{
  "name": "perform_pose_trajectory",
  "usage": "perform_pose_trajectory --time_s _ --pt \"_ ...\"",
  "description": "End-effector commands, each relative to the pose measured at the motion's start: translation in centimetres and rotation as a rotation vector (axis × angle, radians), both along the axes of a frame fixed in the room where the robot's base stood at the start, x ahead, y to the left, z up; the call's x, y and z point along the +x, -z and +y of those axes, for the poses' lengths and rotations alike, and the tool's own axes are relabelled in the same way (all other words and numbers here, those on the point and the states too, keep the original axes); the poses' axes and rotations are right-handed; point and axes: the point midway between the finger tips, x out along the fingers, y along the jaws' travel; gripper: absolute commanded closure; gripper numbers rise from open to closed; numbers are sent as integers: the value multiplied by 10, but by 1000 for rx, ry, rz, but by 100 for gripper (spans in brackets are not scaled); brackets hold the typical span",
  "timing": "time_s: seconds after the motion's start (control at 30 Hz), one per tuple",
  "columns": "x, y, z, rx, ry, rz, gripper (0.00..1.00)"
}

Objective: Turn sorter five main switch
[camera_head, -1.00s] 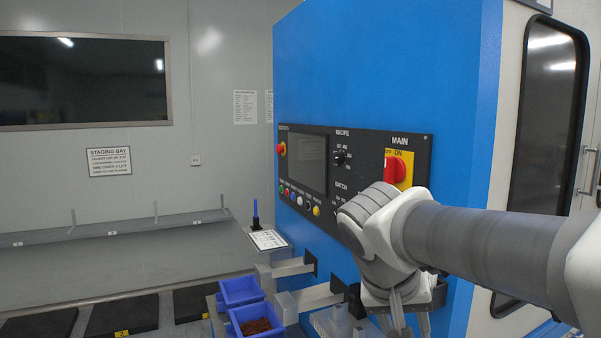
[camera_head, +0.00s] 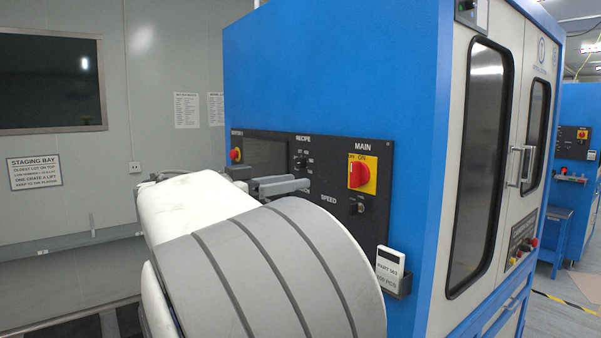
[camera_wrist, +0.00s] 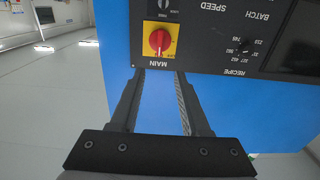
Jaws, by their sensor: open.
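The main switch (camera_head: 359,174) is a red rotary knob on a yellow plate, under the label MAIN on the black control panel of the blue cabinet. The words OFF and ON show on its plate; I cannot tell surely which one the knob points to. In the wrist view the switch (camera_wrist: 160,42) appears upside down, just beyond the fingertips and roughly in line with the gap between them. My gripper (camera_wrist: 159,76) is open and empty, with one finger on each side of the gap. In the head view my gripper (camera_head: 296,184) is left of the switch, apart from it.
A red button on yellow (camera_head: 236,155) is at the panel's far left. My arm hides the lower panel.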

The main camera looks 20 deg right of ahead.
Motion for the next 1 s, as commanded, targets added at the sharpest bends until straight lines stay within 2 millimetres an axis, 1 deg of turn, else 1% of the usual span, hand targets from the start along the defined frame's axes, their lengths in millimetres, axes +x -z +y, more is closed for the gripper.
perform_pose_trajectory --time_s 0.03,0.4,0.6,0.7,0.8,1.0 --pt "2 -2 -11 0 5 1 54" --pt "30 -2 -88 1 6 4 54" --pt "43 -1 -122 1 4 6 54" --pt "47 -1 -134 1 3 5 54" --pt "50 0 -140 2 2 4 54" --pt "52 1 -144 3 0 4 54"
